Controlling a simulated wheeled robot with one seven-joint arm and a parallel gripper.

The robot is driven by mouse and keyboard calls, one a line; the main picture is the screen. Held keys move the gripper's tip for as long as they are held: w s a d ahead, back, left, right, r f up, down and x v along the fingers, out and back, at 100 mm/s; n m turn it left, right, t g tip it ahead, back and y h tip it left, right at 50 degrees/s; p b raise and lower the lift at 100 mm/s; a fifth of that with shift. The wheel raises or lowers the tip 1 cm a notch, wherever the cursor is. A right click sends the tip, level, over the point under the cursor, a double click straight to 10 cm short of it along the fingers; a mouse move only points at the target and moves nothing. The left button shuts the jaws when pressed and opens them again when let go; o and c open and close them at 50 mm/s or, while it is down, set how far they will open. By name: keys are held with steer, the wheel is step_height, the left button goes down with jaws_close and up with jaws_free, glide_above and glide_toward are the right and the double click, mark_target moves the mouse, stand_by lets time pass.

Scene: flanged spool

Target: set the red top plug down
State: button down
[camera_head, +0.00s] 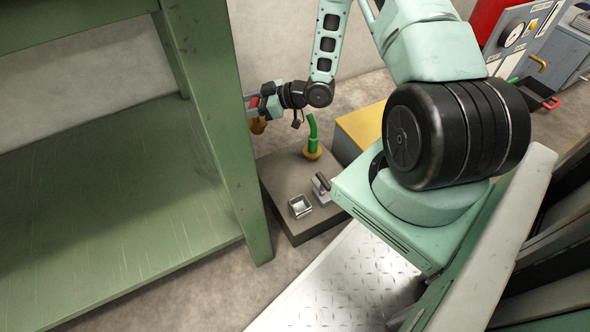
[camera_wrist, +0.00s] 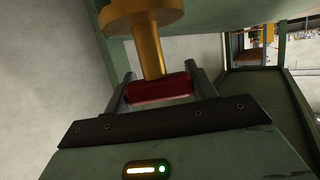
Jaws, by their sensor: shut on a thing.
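My gripper (camera_head: 251,106) is at the end of the outstretched arm, beside the green frame's post. In the wrist view my gripper (camera_wrist: 161,84) is shut on the red top plug (camera_wrist: 160,90), with one finger at each end of its red bar. A brass stem (camera_wrist: 149,50) and a wide brass disc run from the red bar away from the gripper. In the head view the plug's brass part (camera_head: 258,126) hangs under the gripper, in the air, partly hidden by the post.
A small square metal holder (camera_head: 299,206) and a metal bracket (camera_head: 321,189) sit at the block's near side. A yellow-topped box (camera_head: 364,128) stands to the right. The green post (camera_head: 222,120) and shelf (camera_head: 110,210) fill the left. The block's left-middle top is bare.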

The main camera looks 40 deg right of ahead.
steer(key=shift+s+d+f+n+g+y+b, duration=0.15)
steer(key=shift+s+f+n+g+y+b, duration=0.25)
steer(key=shift+s+f+b, duration=1.55)
steer(key=shift+s+d+f+n+g+y+b, duration=0.2)
steer(key=shift+f+n+g+y+b, duration=0.25)
steer(key=shift+f, duration=3)
steer(key=shift+s+d+f+n+g+y+b, duration=0.2)
steer(key=shift+s+f+n+b, duration=0.7)
steer(key=shift+f, duration=1.8)
steer(key=shift+s+a+m+b, duration=0.1)
steer(key=shift+s+m+b, duration=0.1)
steer(key=shift+m+b, duration=0.2)
steer(key=shift+f, duration=0.2)
steer(key=shift+c, duration=2.4)
jaws_free()
